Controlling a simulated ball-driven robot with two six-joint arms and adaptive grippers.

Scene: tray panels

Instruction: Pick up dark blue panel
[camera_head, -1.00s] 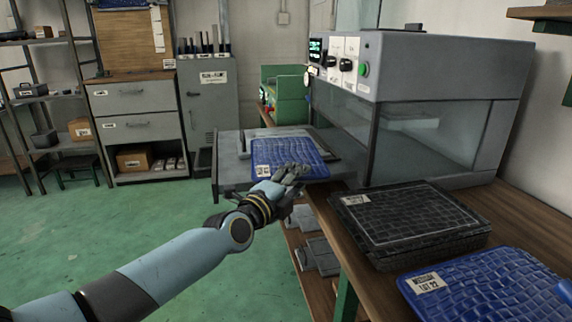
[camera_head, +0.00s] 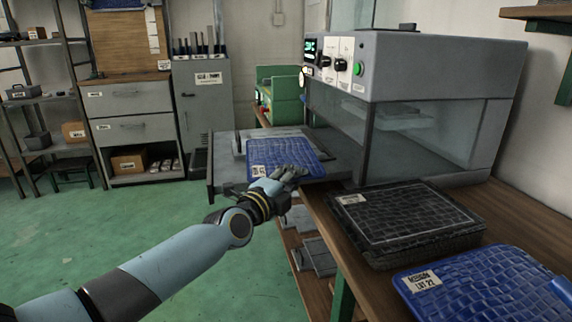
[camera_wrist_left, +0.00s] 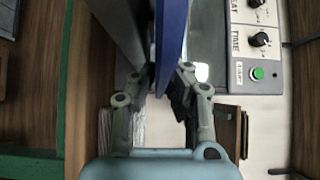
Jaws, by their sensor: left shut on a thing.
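A dark blue panel (camera_head: 283,155) with a woven-looking grid surface and a small white label lies over the grey pull-out tray (camera_head: 226,178) of the machine. My left gripper (camera_head: 291,174) is shut on its near edge. In the left wrist view the panel (camera_wrist_left: 171,40) shows edge-on between the fingers of my left gripper (camera_wrist_left: 160,84). I cannot tell whether the panel touches the tray. A second blue panel (camera_head: 490,290), labelled LOT 22, lies on the bench at the front right. My right gripper is not in view.
A stack of black grid panels (camera_head: 410,225) sits on the wooden bench (camera_head: 505,225). The grey glass-fronted machine (camera_head: 430,75) stands behind it. Grey pieces (camera_head: 315,250) lie on a shelf below the bench. The green floor at left is clear.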

